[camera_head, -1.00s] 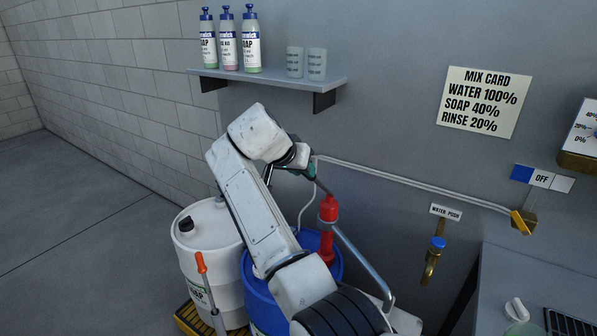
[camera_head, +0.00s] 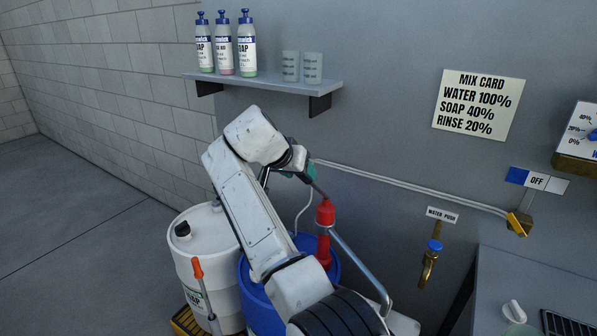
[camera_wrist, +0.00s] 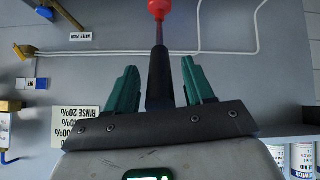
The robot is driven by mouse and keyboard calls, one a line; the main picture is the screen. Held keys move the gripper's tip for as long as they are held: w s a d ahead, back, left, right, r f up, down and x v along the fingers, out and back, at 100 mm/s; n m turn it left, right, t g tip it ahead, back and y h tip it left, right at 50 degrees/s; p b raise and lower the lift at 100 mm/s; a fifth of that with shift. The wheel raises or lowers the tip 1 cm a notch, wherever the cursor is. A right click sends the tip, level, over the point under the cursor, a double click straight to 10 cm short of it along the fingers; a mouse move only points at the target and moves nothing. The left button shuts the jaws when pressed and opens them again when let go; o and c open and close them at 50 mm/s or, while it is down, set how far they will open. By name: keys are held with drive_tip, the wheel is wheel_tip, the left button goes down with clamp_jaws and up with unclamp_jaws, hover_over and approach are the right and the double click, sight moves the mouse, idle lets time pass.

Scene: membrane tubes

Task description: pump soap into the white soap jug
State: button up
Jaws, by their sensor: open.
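A red pump (camera_head: 325,215) stands on the blue drum (camera_head: 254,300), with a bent grey spout pipe running down to the right. Its lever has a black grip (camera_wrist: 160,80), and its red head (camera_wrist: 159,9) shows at the top of the wrist view. My gripper (camera_wrist: 158,68) is open, with one green finger on each side of the black grip and a gap on both sides. In the head view my gripper (camera_head: 300,173) is at the lever's upper end. A white handle-like piece (camera_head: 514,312) shows at the bottom right; I cannot tell if it belongs to the soap jug.
A white drum (camera_head: 203,245) with a soap label stands left of the blue drum, with an orange-handled tool (camera_head: 197,268) before it. A shelf (camera_head: 270,82) holds bottles and cups. A water tap (camera_head: 431,262) and a grey counter (camera_head: 545,275) are at right.

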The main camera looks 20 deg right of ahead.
drive_tip(key=b+v, duration=0.2)
drive_tip(key=v, duration=0.8)
drive_tip(key=shift+s+a+r, duration=0.15)
drive_tip(key=shift+r, duration=0.05)
